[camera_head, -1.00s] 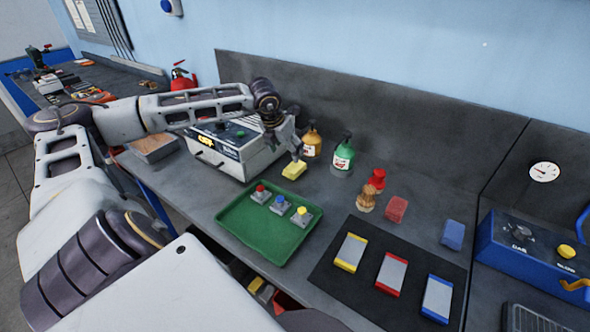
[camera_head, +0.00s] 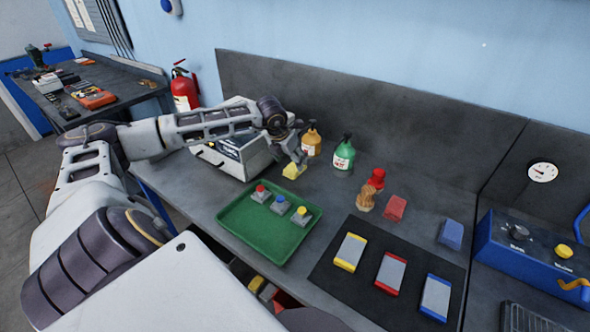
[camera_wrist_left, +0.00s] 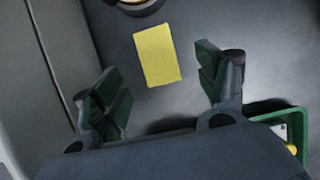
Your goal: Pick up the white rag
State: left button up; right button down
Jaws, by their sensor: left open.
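I cannot make out a white rag in either view. A yellow flat block, like a sponge or folded cloth (camera_head: 292,172), lies on the grey bench just right of the white box device; it also shows in the left wrist view (camera_wrist_left: 157,55). My left gripper (camera_head: 299,158) hangs right over the yellow block in the head view. In the left wrist view the jaws (camera_wrist_left: 158,82) are apart and empty, with the yellow block between and beyond them, not visibly touched. My right gripper is not in view.
The white box device (camera_head: 232,155) stands close left of the gripper. A green tray (camera_head: 240,232) with small buttoned blocks lies in front. Orange (camera_head: 311,142) and green (camera_head: 343,155) bottles stand behind and right. A black mat (camera_head: 340,283) bears several coloured-edged blocks.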

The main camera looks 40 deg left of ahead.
aim_at(293, 168)
pick_arm(q)
jog(key=shift+p+x, duration=0.3)
jog(key=shift+x, duration=0.5)
jog(key=shift+w+a+f, duration=0.1)
jog(key=shift+f, duration=0.85)
jog(key=shift+w+f, duration=0.2)
jog(key=shift+f, duration=0.4)
jog(key=shift+f+p, duration=0.15)
jog(key=shift+p, duration=0.15)
jog(key=shift+w, duration=0.1)
jog(key=shift+c, duration=0.7)
jog(key=c, duration=0.9)
jog(key=shift+o, duration=0.2)
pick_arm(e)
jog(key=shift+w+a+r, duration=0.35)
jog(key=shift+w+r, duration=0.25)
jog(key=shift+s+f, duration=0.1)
